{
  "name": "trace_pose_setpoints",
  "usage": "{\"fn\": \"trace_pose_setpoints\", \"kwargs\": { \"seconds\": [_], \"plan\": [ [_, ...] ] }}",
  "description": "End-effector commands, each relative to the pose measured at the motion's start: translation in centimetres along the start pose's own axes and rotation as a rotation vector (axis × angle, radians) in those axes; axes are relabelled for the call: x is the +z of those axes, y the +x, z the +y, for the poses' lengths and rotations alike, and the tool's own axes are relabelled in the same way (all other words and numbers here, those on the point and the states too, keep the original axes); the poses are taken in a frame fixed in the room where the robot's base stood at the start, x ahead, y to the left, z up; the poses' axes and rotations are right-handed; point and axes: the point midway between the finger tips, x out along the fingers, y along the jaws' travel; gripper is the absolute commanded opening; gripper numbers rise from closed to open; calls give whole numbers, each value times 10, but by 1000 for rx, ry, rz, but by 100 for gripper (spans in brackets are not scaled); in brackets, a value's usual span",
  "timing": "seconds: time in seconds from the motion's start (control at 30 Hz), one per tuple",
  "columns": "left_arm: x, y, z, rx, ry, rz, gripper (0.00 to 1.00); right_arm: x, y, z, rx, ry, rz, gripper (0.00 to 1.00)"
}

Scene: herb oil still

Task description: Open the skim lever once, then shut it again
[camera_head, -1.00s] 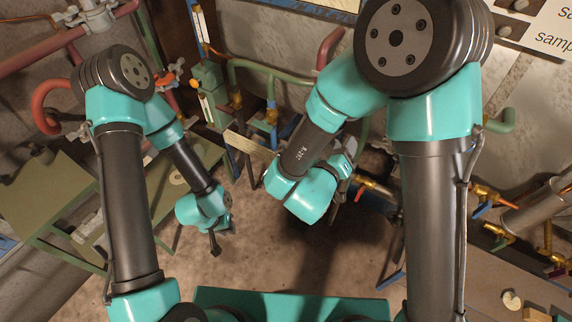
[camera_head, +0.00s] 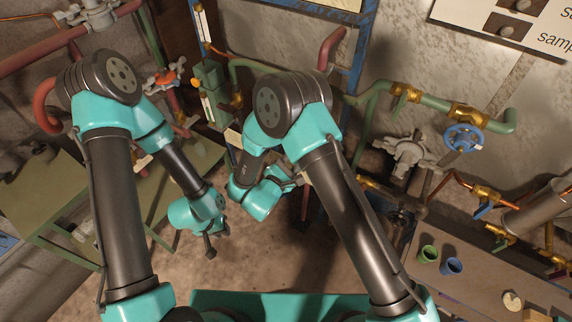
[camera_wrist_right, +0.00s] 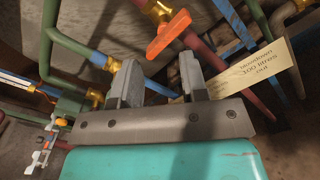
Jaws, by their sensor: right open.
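An orange lever handle (camera_wrist_right: 168,33) on a brass valve (camera_wrist_right: 155,9) shows ahead of my right gripper (camera_wrist_right: 161,66) in the right wrist view. I cannot tell whether it is the skim lever; no label naming it is readable. My right gripper is open, its two grey jaws apart and nothing between them; the lever appears beyond the jaws. In the head view the right gripper (camera_head: 292,181) is small and partly hidden by its own arm. My left gripper (camera_head: 209,244) hangs over the floor at centre left, away from the pipework; its jaw gap is unclear.
A cream tag (camera_wrist_right: 252,68) reading roughly "blowdown 100 litres out" hangs right of the lever. Green pipes (camera_wrist_right: 72,48) run at left. A blue handwheel (camera_head: 463,138), brass valves (camera_head: 404,91) and a bench with a green cup (camera_head: 428,254) and blue cup (camera_head: 452,266) stand at right.

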Motion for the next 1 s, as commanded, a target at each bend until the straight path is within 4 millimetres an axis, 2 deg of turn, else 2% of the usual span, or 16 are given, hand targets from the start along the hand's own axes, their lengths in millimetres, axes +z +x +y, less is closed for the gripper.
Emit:
{"fn": "trace_pose_setpoints", "kwargs": {
  "seconds": [0.03, 0.17, 0.57, 0.77, 1.0],
  "plan": [
    [0, 0, 0, 0, 0, 0, 26, -8, -1, -3, -1, -56, -1, 40],
    [0, 0, 0, 0, 0, 0, 26, -19, -2, -6, -4, -154, -3, 40],
    [0, 0, 0, 0, 0, 0, 26, -20, -2, -6, -4, -171, -3, 40],
    [0, 0, 0, 0, 0, 0, 26, -22, -2, -4, 0, -107, 0, 40],
    [0, 0, 0, 0, 0, 0, 26, -26, -3, 2, 12, 93, 11, 40]
  ]
}}
